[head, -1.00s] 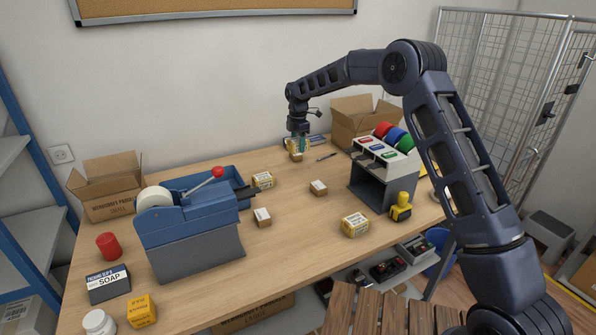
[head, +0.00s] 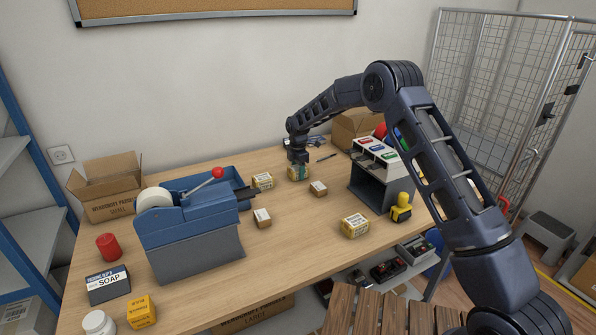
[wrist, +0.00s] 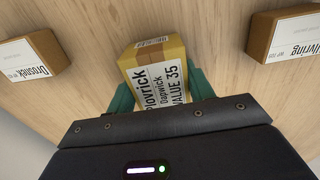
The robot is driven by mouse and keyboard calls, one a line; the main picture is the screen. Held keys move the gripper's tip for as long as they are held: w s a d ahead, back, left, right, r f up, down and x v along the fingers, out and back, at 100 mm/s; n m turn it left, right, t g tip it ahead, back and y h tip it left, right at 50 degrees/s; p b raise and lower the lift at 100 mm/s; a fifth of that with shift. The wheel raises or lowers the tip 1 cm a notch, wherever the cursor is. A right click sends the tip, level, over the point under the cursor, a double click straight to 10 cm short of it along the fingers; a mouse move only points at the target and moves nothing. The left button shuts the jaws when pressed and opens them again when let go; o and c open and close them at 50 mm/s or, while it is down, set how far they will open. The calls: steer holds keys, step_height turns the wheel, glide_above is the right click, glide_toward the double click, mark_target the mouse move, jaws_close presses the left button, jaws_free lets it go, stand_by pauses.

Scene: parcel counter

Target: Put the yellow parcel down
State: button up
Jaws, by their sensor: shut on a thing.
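The yellow parcel (wrist: 150,52) with a white label reading Plovrick Dapwick, value 35, is between the teal fingers of my gripper (wrist: 160,84) in the wrist view. My gripper (head: 298,167) is shut on it. In the head view the yellow parcel (head: 299,177) shows just below the gripper, at or very near the wooden counter (head: 310,235), towards the back middle. I cannot tell whether its underside touches the counter. The finger tips are partly hidden by the gripper body.
Small brown parcels stand nearby, one (head: 318,188) at right front and one (head: 262,217) at left front. A tape dispenser (head: 190,235) stands left, a sorting rack (head: 372,180) right.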

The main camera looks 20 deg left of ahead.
mark_target(298, 167)
stand_by(0.3)
steer(key=o, duration=1)
steer(key=shift+o, duration=0.2)
step_height(298, 167, up, 12)
steer(key=shift+r, duration=0.15)
